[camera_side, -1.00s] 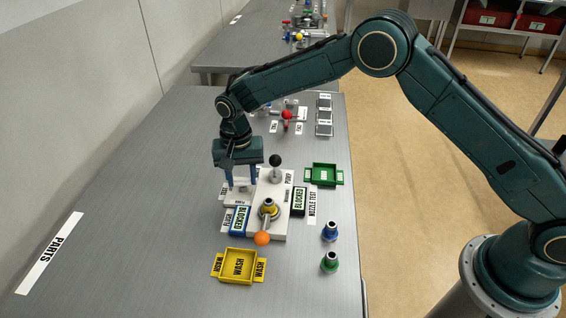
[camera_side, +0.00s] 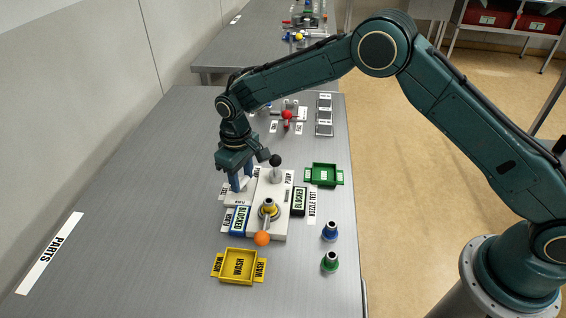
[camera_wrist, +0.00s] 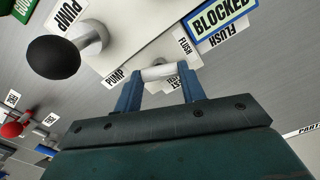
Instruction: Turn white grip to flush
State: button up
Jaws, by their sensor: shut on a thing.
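My gripper (camera_side: 241,184) points down over the back left of the white block (camera_side: 270,190). In the wrist view my gripper (camera_wrist: 160,80) has its two blue fingers closed on the ends of the white grip (camera_wrist: 159,73), a short pale bar. A FLUSH label (camera_wrist: 185,47) lies above and right of the grip, a PUMP label (camera_wrist: 115,77) to its left, and a TEST label (camera_wrist: 173,82) partly hidden behind it. In the side view the fingers cover most of the grip. I cannot tell exactly which label it points to.
A black-knobbed lever (camera_side: 276,161) stands close right of my gripper. An orange-knobbed lever (camera_side: 262,238) and a BLOCKED sign (camera_side: 240,221) are nearer the front. A yellow WASH tray (camera_side: 239,266), a green tray (camera_side: 324,174) and two nozzles (camera_side: 330,232) stand around the block.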

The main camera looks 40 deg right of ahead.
aim_at(242, 181)
jog(key=n, duration=0.4)
jog(key=shift+n, duration=0.3)
dwell(0.4)
jog(key=o, duration=1)
jog(key=shift+r, duration=0.1)
notch_tip(242, 181, up, 14)
jog(key=shift+f, duration=0.15)
